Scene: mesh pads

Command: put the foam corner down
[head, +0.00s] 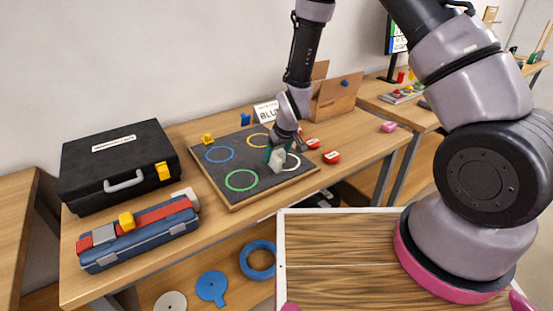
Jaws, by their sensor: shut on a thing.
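My gripper (281,152) is over the right part of a dark board (222,171) with a wooden rim. It is shut on a small pale grey piece, which looks like the foam corner (276,162). The piece hangs at the fingertips between the green ring (241,180) and the white ring (292,161). I cannot tell whether it touches the board. A blue ring (219,155) and a yellow ring (259,142), partly hidden by my arm, are also on the board.
A black case (110,170) and a blue toolbox (140,237) stand left of the board. Red pieces (331,157) lie to its right. A cardboard box (334,97) and a sign (266,112) stand behind. A yellow piece (208,138) sits at the board's back left corner.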

